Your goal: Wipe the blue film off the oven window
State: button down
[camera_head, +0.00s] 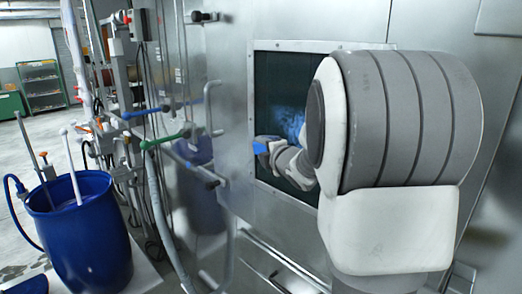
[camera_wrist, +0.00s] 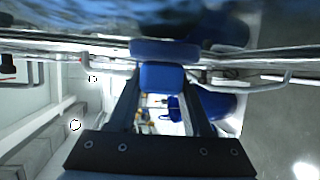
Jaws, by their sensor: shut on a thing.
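The oven window (camera_head: 270,85) is a dark pane in a pale frame on the steel wall in the head view. A cloudy blue film (camera_head: 288,122) shows on its middle, partly hidden behind my arm. My gripper (camera_head: 266,146) is in front of the window's left edge, at about the film's height or a little lower. It is shut on a small blue pad (camera_head: 259,148). In the wrist view my gripper (camera_wrist: 162,84) has the blue pad (camera_wrist: 162,76) between its fingertips. A second blue shape lies just beyond it, perhaps its reflection. Contact with the glass cannot be told.
Door handles and pipes, one with a green grip (camera_head: 165,140), stick out left of the window. A blue drum (camera_head: 85,235) with rods in it stands at the lower left. A green shelf (camera_head: 41,85) is far back. Open floor lies at the left.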

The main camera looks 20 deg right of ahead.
jog(key=shift+w+d, duration=0.15)
jog(key=shift+d, duration=0.3)
